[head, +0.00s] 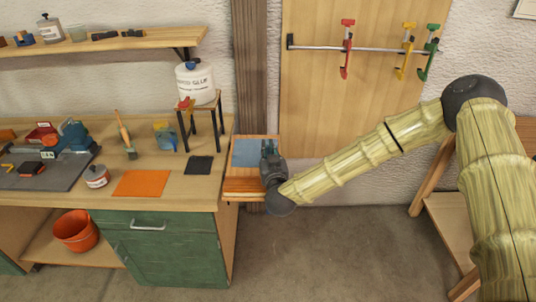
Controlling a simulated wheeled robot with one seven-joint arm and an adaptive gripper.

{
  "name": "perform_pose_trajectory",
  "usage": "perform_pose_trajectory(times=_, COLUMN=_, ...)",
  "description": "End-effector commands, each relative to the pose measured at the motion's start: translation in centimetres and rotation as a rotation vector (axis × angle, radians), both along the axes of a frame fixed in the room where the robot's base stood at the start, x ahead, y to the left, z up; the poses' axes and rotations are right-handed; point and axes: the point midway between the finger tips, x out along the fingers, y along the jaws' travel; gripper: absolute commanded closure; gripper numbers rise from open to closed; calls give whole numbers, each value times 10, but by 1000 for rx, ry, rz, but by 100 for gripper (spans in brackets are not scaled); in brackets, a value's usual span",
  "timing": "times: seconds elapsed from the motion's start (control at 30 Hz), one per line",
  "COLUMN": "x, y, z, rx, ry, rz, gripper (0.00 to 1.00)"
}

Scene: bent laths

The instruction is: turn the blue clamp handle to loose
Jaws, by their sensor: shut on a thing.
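My gripper (268,152) is at the right end of the workbench, over a small wooden stand (243,186) with a blue-grey top (248,152). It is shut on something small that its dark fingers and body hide. I cannot make out a blue clamp handle there, or which way any handle points. On the wall rail hang a red clamp (346,50), a yellow clamp (404,52) and a green clamp (428,54). No blue clamp shows on that rail. A blue tool (74,136) sits far left on the bench, away from my gripper.
The workbench (205,188) carries an orange sheet (141,183), a dark pad (199,165), a small can (96,176) and a glue tub (195,82) on a stool. A wooden trestle (434,187) stands at right. The floor (330,250) in front is clear.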

Motion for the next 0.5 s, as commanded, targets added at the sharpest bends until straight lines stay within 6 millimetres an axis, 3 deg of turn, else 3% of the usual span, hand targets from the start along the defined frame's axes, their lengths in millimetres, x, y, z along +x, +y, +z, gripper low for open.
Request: perform_pose_trajectory(times=0.5, x=0, y=-2, z=-9, rx=-5, ry=2, rz=361, gripper=100)
